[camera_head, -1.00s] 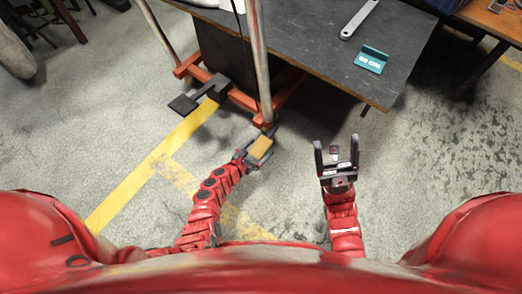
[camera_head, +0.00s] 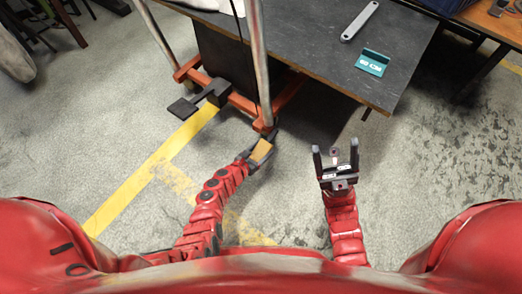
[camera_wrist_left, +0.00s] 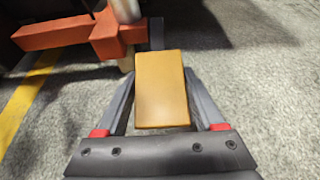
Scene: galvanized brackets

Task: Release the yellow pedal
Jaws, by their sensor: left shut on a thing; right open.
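The yellow pedal (camera_head: 261,151) sits low at the near corner of the orange cart frame, by the metal post. My left gripper (camera_head: 259,150) is at the pedal, with one finger on each side of it. In the left wrist view the pedal (camera_wrist_left: 161,90) is a flat yellow-orange block between the two fingers (camera_wrist_left: 160,95), with a dark stem behind it leading to the orange frame (camera_wrist_left: 70,35). The pedal's underside is hidden. My right gripper (camera_head: 334,160) is open and empty above the floor, to the right of the pedal.
The cart has a dark tabletop (camera_head: 320,60) carrying a teal bracket (camera_head: 373,62) and a grey metal bar (camera_head: 360,20). A black pedal (camera_head: 184,108) juts out at the cart's left. A yellow stripe (camera_head: 150,170) marks the floor. The floor right of my right gripper is clear.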

